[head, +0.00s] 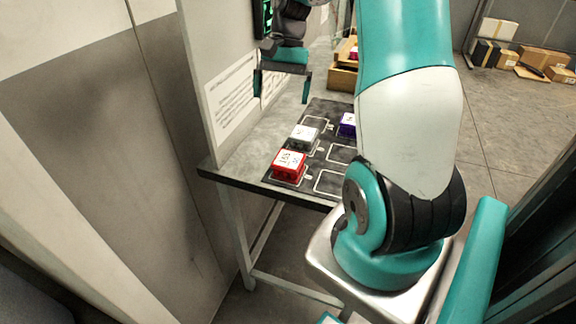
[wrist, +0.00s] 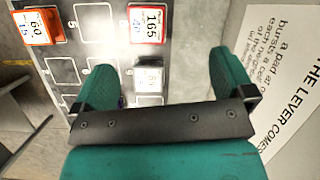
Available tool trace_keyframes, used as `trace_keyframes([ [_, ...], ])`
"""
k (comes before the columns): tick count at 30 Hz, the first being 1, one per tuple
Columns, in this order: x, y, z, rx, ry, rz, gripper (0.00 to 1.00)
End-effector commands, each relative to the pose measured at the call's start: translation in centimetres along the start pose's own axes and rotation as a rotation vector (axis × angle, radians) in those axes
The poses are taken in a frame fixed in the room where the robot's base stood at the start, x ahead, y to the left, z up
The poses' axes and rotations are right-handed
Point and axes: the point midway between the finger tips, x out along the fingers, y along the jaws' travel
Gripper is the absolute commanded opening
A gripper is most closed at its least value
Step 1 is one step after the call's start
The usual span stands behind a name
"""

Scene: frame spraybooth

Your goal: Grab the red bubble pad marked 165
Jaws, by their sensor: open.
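The red pad marked 165 (wrist: 148,22) lies on the dark board at the top of the wrist view, its white label facing up. In the head view the red pad (head: 289,166) sits at the board's near left corner, its label too small to read. My gripper (head: 282,84) is open and empty, raised above the bench near the upright panel, apart from the pad. Its two fingers also show in the wrist view (wrist: 161,82), with the white pad between them in the picture and the red pad beyond.
A white pad (head: 304,138) sits just behind the red one; a purple pad (head: 348,124) is farther right. An orange-red pad marked 60 (wrist: 38,27) lies at the wrist view's top left. A lettered panel (head: 232,98) stands along the bench's left side. My arm hides the board's right part.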

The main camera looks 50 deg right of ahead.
Motion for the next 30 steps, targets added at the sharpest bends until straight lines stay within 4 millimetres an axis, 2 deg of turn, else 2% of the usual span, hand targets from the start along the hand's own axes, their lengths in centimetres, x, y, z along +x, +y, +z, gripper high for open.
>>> trace_keyframes([
  [1,0.0,1.5,-1.8,0.082,-0.014,-0.004,1.00],
  [3,0.0,2.8,-3.1,0.156,-0.027,-0.005,1.00],
  [6,0.7,3.5,-3.9,0.205,-0.037,-0.005,1.00],
  [8,1.5,3.6,-3.9,0.213,-0.038,-0.004,1.00],
  [18,9.1,3.4,-3.4,0.206,-0.040,-0.001,1.00],
  [21,10.8,3.4,-3.4,0.205,-0.039,-0.002,1.00],
  [30,13.3,3.3,-3.3,0.205,-0.038,-0.002,1.00],
])
